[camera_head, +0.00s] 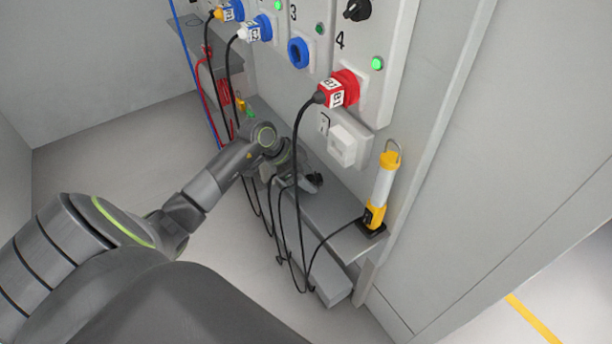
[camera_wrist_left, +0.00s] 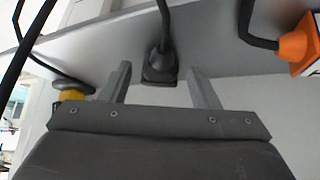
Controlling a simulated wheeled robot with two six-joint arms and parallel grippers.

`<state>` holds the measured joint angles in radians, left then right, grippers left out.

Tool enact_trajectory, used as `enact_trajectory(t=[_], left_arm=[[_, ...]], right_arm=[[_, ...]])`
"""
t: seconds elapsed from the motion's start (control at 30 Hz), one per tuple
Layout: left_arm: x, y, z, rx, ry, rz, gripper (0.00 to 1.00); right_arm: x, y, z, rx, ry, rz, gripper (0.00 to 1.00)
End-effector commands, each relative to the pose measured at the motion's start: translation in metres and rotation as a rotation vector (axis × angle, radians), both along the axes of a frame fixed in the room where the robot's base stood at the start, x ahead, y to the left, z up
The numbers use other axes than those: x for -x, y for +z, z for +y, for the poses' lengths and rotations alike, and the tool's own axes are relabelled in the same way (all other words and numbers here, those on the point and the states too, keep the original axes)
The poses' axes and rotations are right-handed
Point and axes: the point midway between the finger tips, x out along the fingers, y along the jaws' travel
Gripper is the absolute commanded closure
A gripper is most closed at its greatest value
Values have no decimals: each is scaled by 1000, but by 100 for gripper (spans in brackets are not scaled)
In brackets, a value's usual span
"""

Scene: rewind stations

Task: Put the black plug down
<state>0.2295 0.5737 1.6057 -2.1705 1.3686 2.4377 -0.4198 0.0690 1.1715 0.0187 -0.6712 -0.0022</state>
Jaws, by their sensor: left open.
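The black plug (camera_wrist_left: 160,68) rests on the grey shelf (camera_wrist_left: 230,50) in the left wrist view, with its cable rising from it. My left gripper (camera_wrist_left: 162,84) is open, with one finger on each side of the plug and a visible gap to each. In the head view, my left gripper (camera_head: 300,184) is low over the grey shelf (camera_head: 335,215), and a dark piece that looks like the plug (camera_head: 316,180) shows at its tip. The arm hides part of this area. My right gripper is in neither view.
A red plug (camera_head: 340,90) sits in the panel above, its black cable hanging past the shelf. A white switched socket (camera_head: 345,145) is on the panel. A yellow work lamp (camera_head: 382,190) stands at the shelf's right end. An orange plug (camera_wrist_left: 300,45) shows in the wrist view.

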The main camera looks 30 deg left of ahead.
Motion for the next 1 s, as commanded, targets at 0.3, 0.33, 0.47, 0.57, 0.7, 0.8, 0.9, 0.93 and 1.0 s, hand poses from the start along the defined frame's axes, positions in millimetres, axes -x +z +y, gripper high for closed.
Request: enact_trajectory(t=[0.3,0.33,0.47,0.57,0.7,0.8,0.9,0.93,1.0], left_arm=[[21,46,23,-7,-1,-2,44],[23,51,26,-7,-1,-2,44],[33,71,35,-6,-1,0,44],[39,83,41,-5,-1,1,44],[44,94,46,-2,0,-1,44],[46,98,48,-1,1,0,44],[47,99,48,0,0,0,44],[47,99,48,0,0,0,44],[47,99,48,1,0,-1,44]], right_arm=[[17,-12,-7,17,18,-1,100],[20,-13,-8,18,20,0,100],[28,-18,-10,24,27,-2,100],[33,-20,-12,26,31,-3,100],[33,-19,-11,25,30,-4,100],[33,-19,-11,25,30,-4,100],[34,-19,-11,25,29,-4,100],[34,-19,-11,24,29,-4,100],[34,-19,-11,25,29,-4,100]])
